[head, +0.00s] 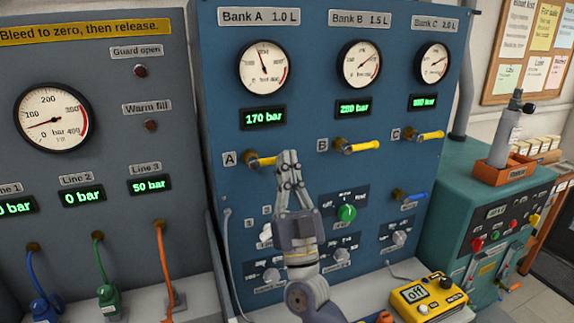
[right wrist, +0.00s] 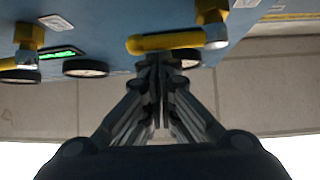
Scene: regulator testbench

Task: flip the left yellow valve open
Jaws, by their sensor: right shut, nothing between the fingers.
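The left yellow valve (head: 264,160), marked A, sits on the blue panel under the 170 bar display. Its lever lies roughly level, pointing right from its brass fitting. My right gripper (head: 288,154) is shut and empty, fingers pointing up at the lever, and hides its right end. In the right wrist view the yellow lever (right wrist: 165,42) crosses just beyond the closed fingertips (right wrist: 156,58). I cannot tell whether they touch it. My left gripper is not in view.
Yellow valves B (head: 362,146) and C (head: 428,135) lie to the right on the same panel. A blue valve (head: 411,196), a green knob (head: 347,213) and grey knobs sit lower. A yellow box (head: 428,299) reading "off" stands at the front.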

